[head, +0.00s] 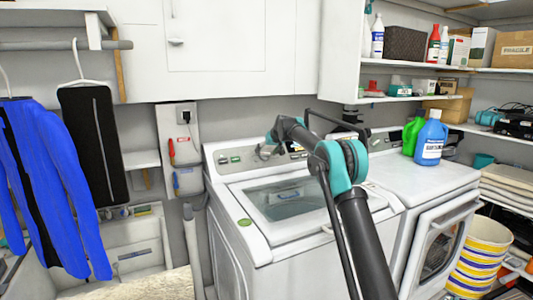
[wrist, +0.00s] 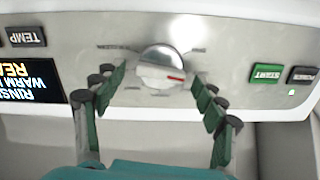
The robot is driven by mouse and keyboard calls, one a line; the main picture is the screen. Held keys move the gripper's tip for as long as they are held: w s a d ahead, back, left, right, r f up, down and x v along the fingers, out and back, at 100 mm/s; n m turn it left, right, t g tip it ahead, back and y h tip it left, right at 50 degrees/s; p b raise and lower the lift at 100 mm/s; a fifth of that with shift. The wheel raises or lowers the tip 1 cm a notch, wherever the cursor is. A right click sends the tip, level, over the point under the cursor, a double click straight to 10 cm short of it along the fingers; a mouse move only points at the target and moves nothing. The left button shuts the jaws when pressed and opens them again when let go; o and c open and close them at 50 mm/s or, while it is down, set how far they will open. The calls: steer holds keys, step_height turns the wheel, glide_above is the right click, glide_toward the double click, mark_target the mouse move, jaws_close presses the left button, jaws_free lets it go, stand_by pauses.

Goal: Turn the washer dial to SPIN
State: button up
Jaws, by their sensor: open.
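The washer (head: 262,236) stands in the middle of the head view, with a control panel along its back. In the wrist view its round silver dial (wrist: 162,64) sits on the grey panel, with a red mark on its right side in the picture. The small labels around the dial are too blurred to read. My gripper (wrist: 161,80) is open, its green-padded fingers on either side of the dial. In the head view my gripper (head: 264,151) is at the panel, and the dial cannot be made out there.
Near the dial are a green START button (wrist: 267,74), a POWER button (wrist: 302,75), a TEMP button (wrist: 22,37) and a lit display (wrist: 30,80). A dryer (head: 437,190) stands right of the washer, with green (head: 412,136) and blue (head: 431,140) bottles on top.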

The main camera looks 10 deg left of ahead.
steer(key=c, duration=1.2)
steer(key=shift+o, duration=0.2)
steer(key=shift+n, duration=0.3)
steer(key=n, duration=0.3)
steer(key=shift+s+a+n, duration=0.1)
steer(key=shift+s+n, duration=0.05)
steer(key=shift+n, duration=1.85)
steer(key=o, duration=1.2)
steer(key=shift+c, duration=0.2)
